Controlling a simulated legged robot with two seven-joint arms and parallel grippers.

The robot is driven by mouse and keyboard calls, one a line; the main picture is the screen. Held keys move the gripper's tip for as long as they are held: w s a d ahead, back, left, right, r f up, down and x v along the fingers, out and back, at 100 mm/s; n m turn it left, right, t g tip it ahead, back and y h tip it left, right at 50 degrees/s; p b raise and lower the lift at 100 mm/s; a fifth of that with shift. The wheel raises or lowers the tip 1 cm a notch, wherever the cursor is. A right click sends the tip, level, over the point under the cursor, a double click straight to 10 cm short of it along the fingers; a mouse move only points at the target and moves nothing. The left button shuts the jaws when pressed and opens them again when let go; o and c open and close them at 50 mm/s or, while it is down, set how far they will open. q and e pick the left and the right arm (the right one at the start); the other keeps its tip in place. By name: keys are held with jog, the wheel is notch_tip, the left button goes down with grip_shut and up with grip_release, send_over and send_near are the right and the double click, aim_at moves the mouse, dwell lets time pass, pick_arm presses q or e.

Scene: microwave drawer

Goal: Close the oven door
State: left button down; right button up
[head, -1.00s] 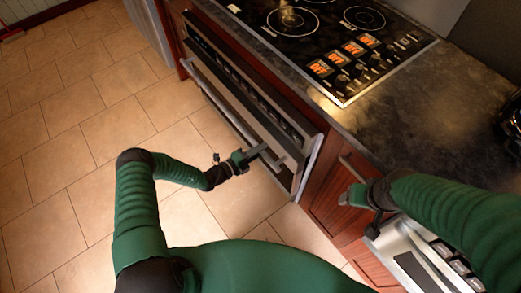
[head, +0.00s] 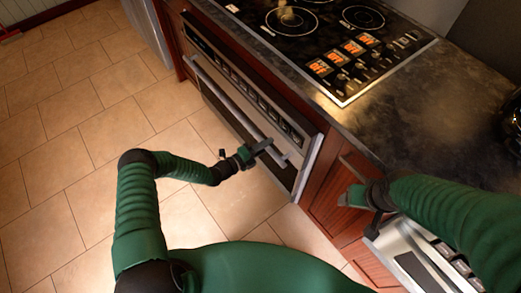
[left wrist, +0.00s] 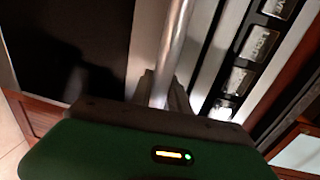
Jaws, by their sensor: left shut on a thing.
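The oven door (head: 226,117) is on the oven front under the counter in the head view. It stands nearly upright, close to the oven's control strip; whether it is fully flush cannot be told. Its long silver handle (head: 233,106) also shows in the left wrist view (left wrist: 176,40). My left gripper (head: 262,147) is shut on the handle near its right end. In the left wrist view the fingers (left wrist: 160,92) sit on both sides of the bar. My right gripper (head: 350,196) is by the cabinet right of the oven, and its finger gap is unclear.
The cooktop (head: 325,40) lies above the oven in a dark counter (head: 400,110). A red wood cabinet (head: 325,205) is right of the oven. A silver appliance (head: 410,255) is under my right arm. The tiled floor (head: 80,120) on the left is clear.

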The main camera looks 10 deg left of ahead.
pick_arm(q)
jog(key=shift+d, duration=0.15)
jog(key=c, duration=1.7)
grip_release()
jog(key=o, duration=0.4)
jog(key=shift+w+d+f, duration=0.1)
jog(key=shift+o, duration=0.2)
jog(key=shift+a, duration=0.2)
jog(key=p+v, duration=0.1)
jog(key=v, duration=1.5)
jog(key=shift+s+p, duration=0.2)
jog(key=shift+p, duration=0.2)
jog(key=shift+a, duration=0.15)
